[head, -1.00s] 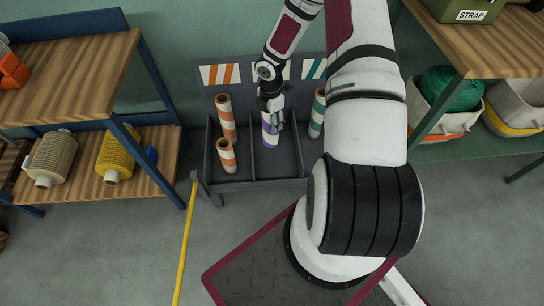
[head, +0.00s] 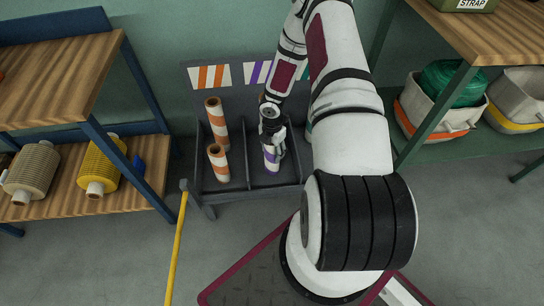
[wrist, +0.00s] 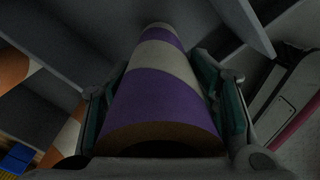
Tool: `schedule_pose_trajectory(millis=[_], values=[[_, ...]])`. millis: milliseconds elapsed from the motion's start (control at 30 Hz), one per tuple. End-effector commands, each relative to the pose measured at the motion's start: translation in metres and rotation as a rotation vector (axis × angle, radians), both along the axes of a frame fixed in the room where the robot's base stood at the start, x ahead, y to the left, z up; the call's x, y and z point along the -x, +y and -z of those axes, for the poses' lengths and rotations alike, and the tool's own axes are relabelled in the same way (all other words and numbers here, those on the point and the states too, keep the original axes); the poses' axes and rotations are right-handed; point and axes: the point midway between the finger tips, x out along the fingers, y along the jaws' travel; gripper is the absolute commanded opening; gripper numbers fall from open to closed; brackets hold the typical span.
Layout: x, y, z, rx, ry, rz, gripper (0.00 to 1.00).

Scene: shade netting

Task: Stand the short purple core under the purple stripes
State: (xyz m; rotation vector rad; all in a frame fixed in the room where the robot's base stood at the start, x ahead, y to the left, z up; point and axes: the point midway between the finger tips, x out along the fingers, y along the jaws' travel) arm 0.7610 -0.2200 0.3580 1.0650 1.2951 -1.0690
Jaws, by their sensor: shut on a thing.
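The short purple core (head: 271,159), white with purple stripes, is in my gripper (head: 273,140), inside or just over the middle bay of the grey rack (head: 220,197). My gripper is shut on it. In the wrist view the core (wrist: 158,90) runs lengthwise between the fingers, its brown rim towards the camera. The head view shows it nearly upright; I cannot tell whether its lower end touches the bay floor. The purple stripes (head: 258,72) are on the panel behind the middle bay, partly covered by my arm.
A tall orange-striped core (head: 216,125) and a short one (head: 218,162) stand in the left bay, under orange stripes (head: 209,76). A divider separates them from the middle bay. My arm hides most of the right bay.

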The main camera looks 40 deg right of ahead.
Motion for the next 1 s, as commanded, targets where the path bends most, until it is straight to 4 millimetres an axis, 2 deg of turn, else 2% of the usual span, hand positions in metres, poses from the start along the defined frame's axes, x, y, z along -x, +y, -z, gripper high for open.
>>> schedule_pose_trajectory(millis=[33,167,533,567,633,1000], values=[[0.001,0.001,0.010,-0.002,0.002,-0.001,0.16],[0.000,0.001,0.026,-0.001,0.000,0.000,0.16],[0.000,0.001,0.029,-0.001,0.000,0.000,0.16],[0.000,0.001,0.029,-0.001,0.000,0.000,0.56],[0.000,0.001,0.029,-0.001,0.000,0.000,0.71],[0.000,0.001,0.027,-0.001,0.000,0.001,0.73]])
